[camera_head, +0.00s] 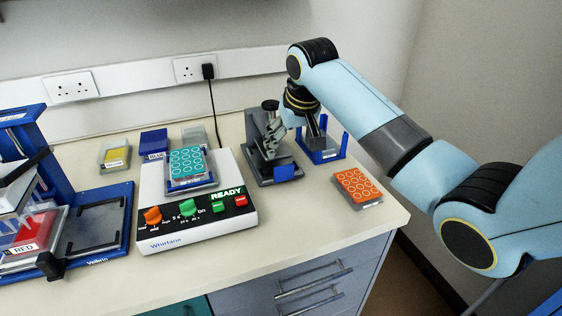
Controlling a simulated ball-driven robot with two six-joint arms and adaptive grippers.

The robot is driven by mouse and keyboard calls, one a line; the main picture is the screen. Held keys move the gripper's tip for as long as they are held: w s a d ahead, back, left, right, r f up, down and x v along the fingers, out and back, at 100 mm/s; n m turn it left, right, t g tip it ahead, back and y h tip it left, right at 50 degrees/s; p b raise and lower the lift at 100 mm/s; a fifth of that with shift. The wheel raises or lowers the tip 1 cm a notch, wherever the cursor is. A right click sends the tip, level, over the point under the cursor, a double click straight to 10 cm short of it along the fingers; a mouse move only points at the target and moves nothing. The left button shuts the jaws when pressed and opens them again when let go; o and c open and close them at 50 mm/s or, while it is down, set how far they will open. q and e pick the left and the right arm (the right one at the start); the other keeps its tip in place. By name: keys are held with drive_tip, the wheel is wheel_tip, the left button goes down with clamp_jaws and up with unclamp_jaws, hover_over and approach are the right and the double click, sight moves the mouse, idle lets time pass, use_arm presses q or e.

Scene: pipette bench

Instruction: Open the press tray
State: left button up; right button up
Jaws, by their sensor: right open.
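A blue press-like machine (122,212) marked Velkrin stands at the left, partly cut off by the picture edge. A clear and red tray marked RED (28,232) sits in it, with a dark flat plate (95,228) beside it and a black knob (51,265) at its front. A smaller grey device (258,150) with a blue tab (285,172) stands mid-bench; I cannot tell whether it has a tray. My right gripper (318,143) is open and points down just right of the grey device, above a blue rack. My left gripper is not in view.
A white Whirlane machine (157,218) holds a teal plate (187,162) and reads READY. An orange plate (358,186) lies near the right bench edge. The blue rack (322,157), a yellow box (115,156) and a blue box (153,142) stand farther back. The front right bench top is clear.

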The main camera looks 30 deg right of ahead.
sight(284, 166)
drive_tip(key=x, duration=1)
drive_tip(key=shift+f, duration=0.2)
clamp_jaws()
